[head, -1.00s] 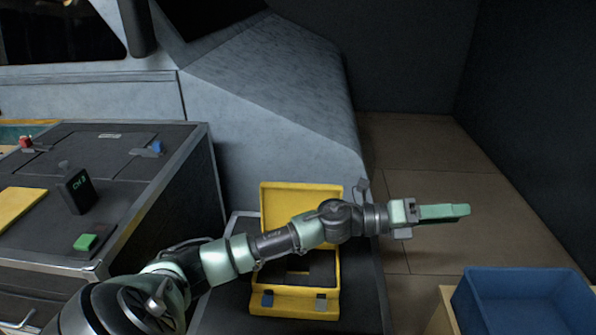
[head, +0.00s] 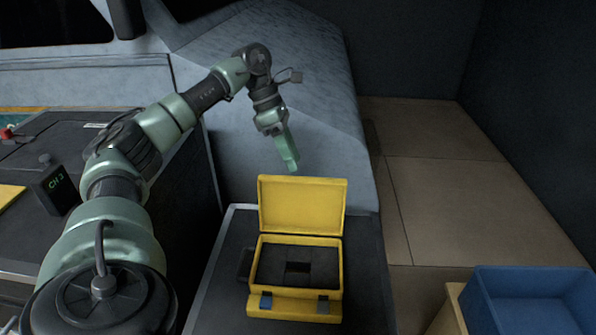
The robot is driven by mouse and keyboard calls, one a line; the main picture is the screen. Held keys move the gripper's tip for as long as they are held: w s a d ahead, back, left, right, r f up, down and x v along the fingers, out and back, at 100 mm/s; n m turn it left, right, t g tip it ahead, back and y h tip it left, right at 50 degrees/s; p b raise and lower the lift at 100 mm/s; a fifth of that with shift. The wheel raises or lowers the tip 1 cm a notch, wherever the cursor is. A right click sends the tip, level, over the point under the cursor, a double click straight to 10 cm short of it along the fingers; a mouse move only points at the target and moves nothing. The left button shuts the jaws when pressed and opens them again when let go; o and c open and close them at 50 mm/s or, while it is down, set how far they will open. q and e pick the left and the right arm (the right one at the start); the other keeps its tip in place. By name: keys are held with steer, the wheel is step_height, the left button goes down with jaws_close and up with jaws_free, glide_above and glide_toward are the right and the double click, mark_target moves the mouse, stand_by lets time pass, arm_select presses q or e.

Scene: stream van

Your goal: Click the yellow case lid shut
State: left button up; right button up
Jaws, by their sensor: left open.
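The yellow case (head: 338,270) stands open on a dark-topped surface with a metal edge. Its lid (head: 302,204) stands up at the back. The inside is dark foam with a small recess in the middle. My right gripper is not in view.
A blue bin (head: 525,300) is at the lower right on a wooden stand. A dark worktop on the left holds a black device (head: 55,188) reading CH 3 and a yellow item (head: 10,195). The dark surface (head: 225,285) around the case is clear.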

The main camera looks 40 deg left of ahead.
mark_target(302, 180)
arm_select(q)
steer(key=shift+x, duration=2)
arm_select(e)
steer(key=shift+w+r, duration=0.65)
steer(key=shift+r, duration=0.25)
arm_select(q)
jaws_close()
